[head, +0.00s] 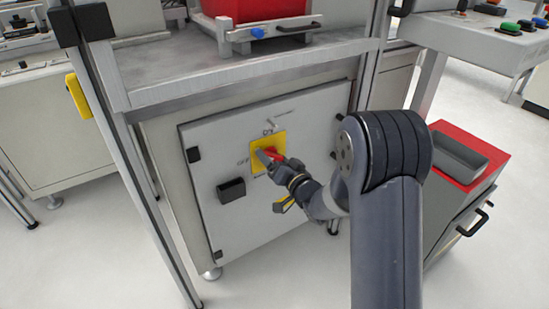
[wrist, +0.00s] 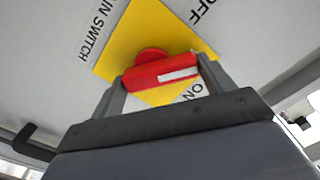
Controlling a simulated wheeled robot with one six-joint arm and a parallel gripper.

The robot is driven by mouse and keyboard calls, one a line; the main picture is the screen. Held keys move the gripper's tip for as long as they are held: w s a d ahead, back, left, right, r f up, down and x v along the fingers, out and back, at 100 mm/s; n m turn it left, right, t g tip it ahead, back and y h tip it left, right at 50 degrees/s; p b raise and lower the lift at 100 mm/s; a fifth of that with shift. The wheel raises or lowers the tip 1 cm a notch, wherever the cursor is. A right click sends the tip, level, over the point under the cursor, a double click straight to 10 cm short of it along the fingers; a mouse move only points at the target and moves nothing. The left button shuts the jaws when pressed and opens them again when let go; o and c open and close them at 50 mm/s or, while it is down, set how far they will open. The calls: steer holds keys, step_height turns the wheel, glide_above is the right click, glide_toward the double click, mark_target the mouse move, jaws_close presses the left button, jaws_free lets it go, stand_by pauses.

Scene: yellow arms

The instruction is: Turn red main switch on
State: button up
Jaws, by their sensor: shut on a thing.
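The red main switch (wrist: 150,74) is a handle with a white stripe on a yellow plate (wrist: 120,40). In the head view the yellow plate (head: 262,139) is on a grey cabinet door, with ON above it and OFF to its left. My gripper (wrist: 163,76) is shut on the red handle, one finger at each end. In the wrist view the striped end points toward the plate corner between the OFF and ON labels. In the head view my gripper (head: 268,157) partly hides the switch.
The cabinet door (head: 215,150) has a black handle (head: 231,190) below left of the switch. A bench top with a red bin (head: 255,8) overhangs above. A red-topped drawer unit (head: 468,180) stands to the right. Metal posts flank the cabinet.

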steer(key=m+p, duration=0.1)
steer(key=m, duration=0.1)
steer(key=m+p, duration=0.1)
steer(key=m, duration=0.2)
steer(key=shift+w+d+r+m, duration=0.1)
steer(key=shift+d+r+m, duration=0.1)
steer(key=shift+m, duration=0.1)
steer(key=m+p, duration=0.1)
steer(key=m, duration=0.4)
steer(key=shift+w+d+f+p, duration=0.1)
steer(key=shift+d+p, duration=0.05)
steer(key=shift+p, duration=0.25)
steer(key=shift+m, duration=0.3)
steer(key=o, duration=1)
steer(key=p+v, duration=0.1)
steer(key=v, duration=0.9)
steer(key=shift+s+d+p, duration=0.25)
steer(key=shift+s+p, duration=0.1)
steer(key=shift+p, duration=0.05)
steer(key=shift+w, duration=0.1)
